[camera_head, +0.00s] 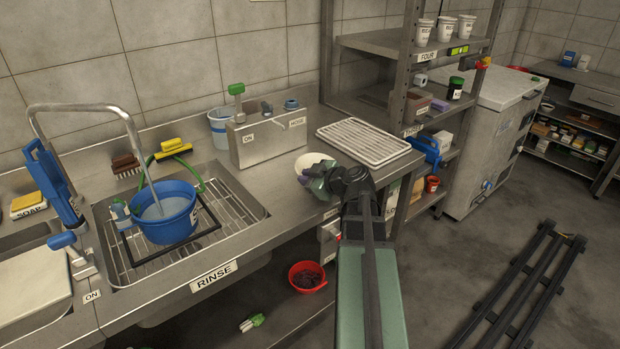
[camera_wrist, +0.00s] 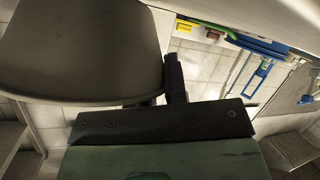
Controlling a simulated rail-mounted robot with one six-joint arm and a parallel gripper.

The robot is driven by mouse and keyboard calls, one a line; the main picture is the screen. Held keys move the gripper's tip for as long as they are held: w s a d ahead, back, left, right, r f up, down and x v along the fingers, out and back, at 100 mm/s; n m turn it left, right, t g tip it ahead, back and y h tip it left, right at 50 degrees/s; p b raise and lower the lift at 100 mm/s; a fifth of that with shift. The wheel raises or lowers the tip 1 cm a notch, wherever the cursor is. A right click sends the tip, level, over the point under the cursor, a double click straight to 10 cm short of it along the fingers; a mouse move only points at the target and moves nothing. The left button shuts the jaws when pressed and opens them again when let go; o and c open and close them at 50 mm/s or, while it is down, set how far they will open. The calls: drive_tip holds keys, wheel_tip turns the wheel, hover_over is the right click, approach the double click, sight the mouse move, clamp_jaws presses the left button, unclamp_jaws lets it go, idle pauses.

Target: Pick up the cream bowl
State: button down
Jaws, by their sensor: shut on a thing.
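The cream bowl (camera_head: 312,160) is at the front of the steel counter, left of the white ribbed rack, and its pale rim shows. My gripper (camera_head: 322,183) is at the bowl's near side and shut on it, hiding part of it. I cannot tell whether the bowl is touching the counter or just above it. In the wrist view a large, shaded, rounded surface, apparently the bowl (camera_wrist: 80,50), fills the upper left. A dark finger of my gripper (camera_wrist: 175,80) is against its right edge.
The white ribbed rack (camera_head: 362,143) lies on the counter to the right. A steel box (camera_head: 268,138) labelled ON stands behind the bowl. The sink with a blue tub (camera_head: 166,215) is to the left. A shelf post (camera_head: 398,75) rises at the right.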

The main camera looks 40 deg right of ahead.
wheel_tip(320, 180, up, 20)
drive_tip(key=p, duration=1.9)
drive_tip(key=shift+p, duration=0.4)
